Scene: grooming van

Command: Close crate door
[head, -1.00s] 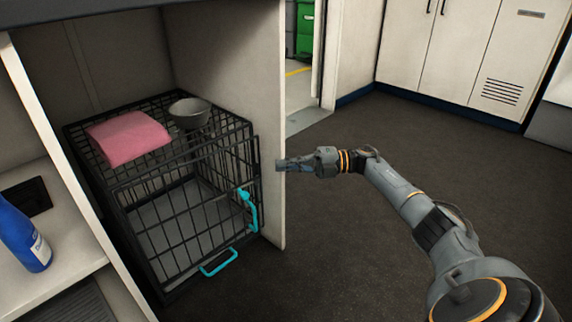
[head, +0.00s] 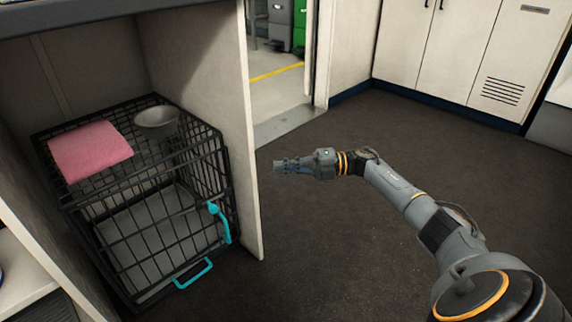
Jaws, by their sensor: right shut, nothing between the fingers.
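The black wire crate (head: 42,140) stands in the lower bay of a cabinet at the left of the head view. Its barred front door (head: 150,243) faces me, with a cyan latch (head: 219,222) at its right side and a cyan handle (head: 193,274) low down. The door looks close to the crate's front frame, but I cannot tell whether it is flush. My right gripper (head: 279,166) is shut and empty, pointing left, in the air to the right of the crate and its side panel, apart from both. My left gripper is out of view.
A folded pink towel (head: 90,150) and a grey bowl (head: 157,122) sit on the crate's top. A pale upright panel (head: 247,180) stands between the crate and my right gripper. Dark floor (head: 330,260) is clear in front. White cabinets (head: 440,50) line the back right.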

